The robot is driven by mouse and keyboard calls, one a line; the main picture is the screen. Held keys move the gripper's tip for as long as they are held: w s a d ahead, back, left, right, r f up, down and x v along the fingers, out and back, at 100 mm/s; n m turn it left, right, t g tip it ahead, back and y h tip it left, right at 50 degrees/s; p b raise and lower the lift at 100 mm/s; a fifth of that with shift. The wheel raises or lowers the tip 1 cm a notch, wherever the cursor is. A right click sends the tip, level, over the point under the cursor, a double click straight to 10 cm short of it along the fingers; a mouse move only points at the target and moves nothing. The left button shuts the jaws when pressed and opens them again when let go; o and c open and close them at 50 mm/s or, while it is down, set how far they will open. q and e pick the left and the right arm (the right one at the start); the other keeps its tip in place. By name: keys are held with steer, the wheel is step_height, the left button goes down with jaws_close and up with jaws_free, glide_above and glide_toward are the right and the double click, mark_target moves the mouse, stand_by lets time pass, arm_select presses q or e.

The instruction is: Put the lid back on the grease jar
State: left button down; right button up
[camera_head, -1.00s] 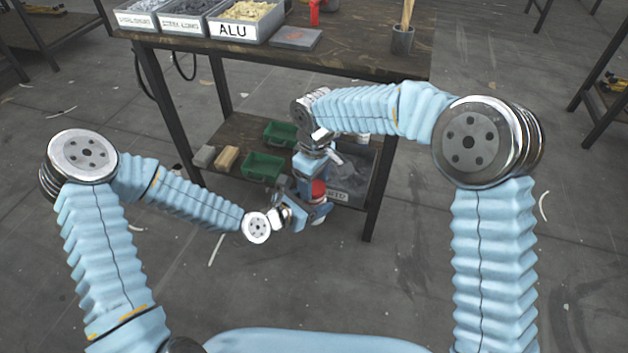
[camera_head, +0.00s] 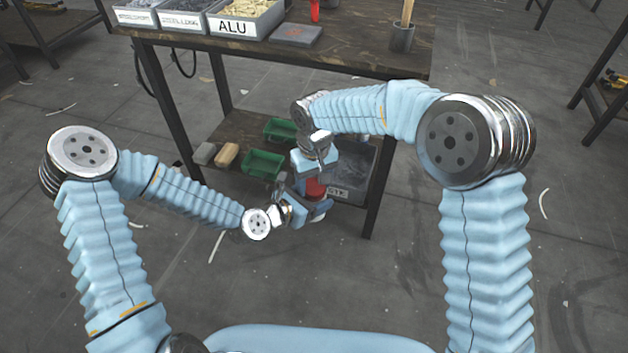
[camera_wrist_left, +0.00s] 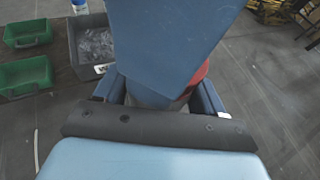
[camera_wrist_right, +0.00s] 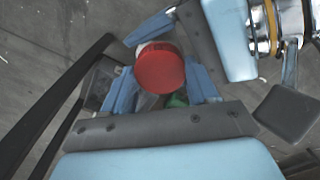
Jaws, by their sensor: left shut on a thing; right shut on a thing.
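The red lid (camera_head: 315,188) shows between my two grippers in the head view, and its round face shows in the right wrist view (camera_wrist_right: 160,69). A pale edge, seemingly of the grease jar (camera_wrist_right: 150,46), shows behind the lid. My left gripper (camera_head: 308,208) is shut on the jar, which is mostly hidden. My right gripper (camera_head: 313,176) is above it, shut on the lid, with its fingers on either side of the red disc (camera_wrist_right: 161,88). In the left wrist view, my right gripper covers most of the jar. I cannot tell whether the lid is seated.
The workbench (camera_head: 350,62) stands ahead, with labelled bins (camera_head: 245,18), a grey plate (camera_head: 296,35) and a cup (camera_head: 402,37) on top. Its lower shelf holds green bins (camera_head: 262,164) and a grey bin (camera_head: 352,180) close behind my grippers. The floor in front is clear.

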steer(key=m, duration=0.7)
steer(key=shift+a, duration=0.1)
steer(key=m, duration=1)
steer(key=shift+m, duration=0.4)
steer(key=m, duration=0.3)
steer(key=shift+m, duration=0.4)
steer(key=m, duration=1)
steer(key=shift+m, duration=0.4)
steer(key=m, duration=0.3)
steer(key=shift+f+m, duration=0.1)
steer(key=shift+m, duration=0.2)
steer(key=m, duration=0.3)
steer(key=shift+d+f, duration=0.2)
steer(key=shift+f, duration=0.05)
steer(key=shift+s+d+f+m, duration=0.15)
steer(key=shift+d+f+m, duration=0.2)
steer(key=shift+m, duration=0.65)
steer(key=shift+m+g, duration=0.3)
steer(key=shift+m, duration=0.1)
steer(key=shift+a+r+m, duration=0.1)
steer(key=shift+r+m, duration=0.15)
steer(key=shift+m, duration=0.05)
steer(key=shift+w+a+r, duration=0.2)
steer(key=shift+a+r, duration=0.05)
steer(key=shift+r, duration=0.1)
